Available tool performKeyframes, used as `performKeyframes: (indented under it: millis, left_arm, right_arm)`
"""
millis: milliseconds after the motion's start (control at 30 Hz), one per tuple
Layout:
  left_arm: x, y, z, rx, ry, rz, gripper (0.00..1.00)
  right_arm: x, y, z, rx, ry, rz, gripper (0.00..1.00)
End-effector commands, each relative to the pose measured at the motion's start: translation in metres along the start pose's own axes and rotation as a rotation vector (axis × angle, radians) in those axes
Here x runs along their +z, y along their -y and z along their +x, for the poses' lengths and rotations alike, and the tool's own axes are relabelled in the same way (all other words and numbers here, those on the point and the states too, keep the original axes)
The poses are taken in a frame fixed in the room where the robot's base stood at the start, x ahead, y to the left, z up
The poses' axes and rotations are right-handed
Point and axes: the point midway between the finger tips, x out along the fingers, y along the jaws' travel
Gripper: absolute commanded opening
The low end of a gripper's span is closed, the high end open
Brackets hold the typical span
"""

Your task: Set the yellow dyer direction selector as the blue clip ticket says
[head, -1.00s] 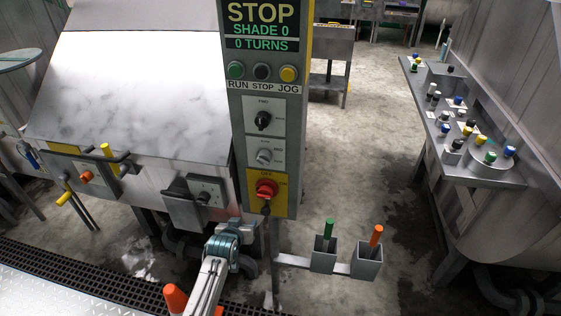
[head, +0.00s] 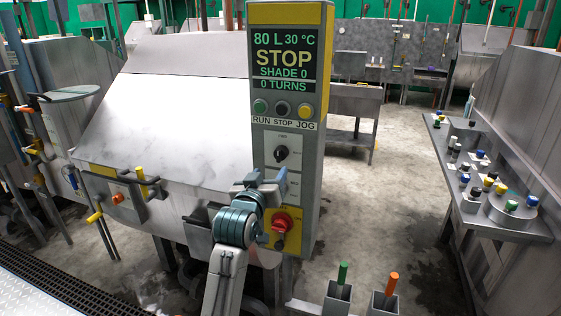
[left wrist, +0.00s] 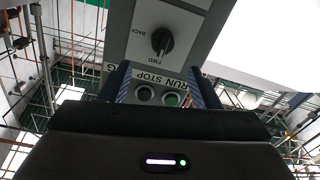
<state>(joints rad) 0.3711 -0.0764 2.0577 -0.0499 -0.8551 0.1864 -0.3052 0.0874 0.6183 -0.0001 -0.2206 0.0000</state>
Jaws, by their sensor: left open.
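The tall dyer control panel with yellow trim (head: 316,205) stands in the middle of the head view. Its direction selector, a black knob (head: 281,154), is on a pale plate below the RUN, STOP and JOG buttons. In the left wrist view the same knob (left wrist: 161,41) appears upside down, with FWD and BACK labels beside it. My left gripper (head: 268,182) is in front of the panel, just below the knob in the head view, partly hiding a lower switch. In the left wrist view its fingers (left wrist: 160,82) are apart and empty. I cannot make out a blue clip ticket.
A red rotary switch (head: 283,222) is low on the panel. Holders with a green (head: 342,273) and an orange (head: 391,284) stick stand at the front. A grey bench (head: 508,228) with several coloured-cap bottles is at right. The floor between is clear.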

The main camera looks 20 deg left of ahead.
Motion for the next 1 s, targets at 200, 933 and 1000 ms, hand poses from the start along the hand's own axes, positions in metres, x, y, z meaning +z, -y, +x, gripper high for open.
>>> performKeyframes:
  millis: [200, 933, 1000]
  left_arm:
    - [-0.003, 0.0, 0.043, -0.001, 0.003, 0.002, 0.56]
    - [0.001, 0.0, 0.095, 0.0, 0.001, 0.001, 0.56]
    - [0.001, 0.0, 0.095, 0.0, 0.001, 0.001, 0.43]
  right_arm:
    - [-0.009, 0.0, -0.016, -0.002, -0.009, 0.001, 0.36]
    - [-0.009, 0.006, -0.029, -0.009, -0.008, 0.004, 0.36]
    - [-0.008, 0.004, -0.029, -0.007, -0.007, 0.003, 0.36]
